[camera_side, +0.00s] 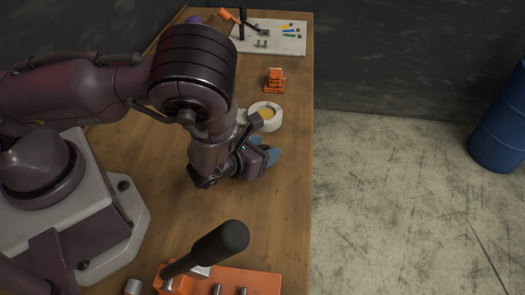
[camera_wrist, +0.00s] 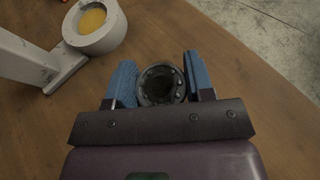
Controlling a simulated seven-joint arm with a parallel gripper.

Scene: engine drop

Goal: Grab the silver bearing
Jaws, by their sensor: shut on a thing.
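The bearing (camera_wrist: 161,84) is a round ring with a dark centre and small balls around its rim. In the wrist view it sits between the two blue fingers of my gripper (camera_wrist: 160,82), which are shut on it from both sides. In the side view my gripper (camera_side: 268,152) is low over the wooden table near its right edge. The bearing is hidden there behind my wrist and fingers. I cannot tell whether the bearing touches the table.
A white ring-shaped fixture (camera_side: 265,116) with a yellow centre stands just beyond my gripper. An orange block (camera_side: 275,80) and a white board (camera_side: 268,37) with small parts lie farther back. An orange press with a black handle (camera_side: 220,242) is at the front. A blue barrel (camera_side: 499,125) stands on the floor.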

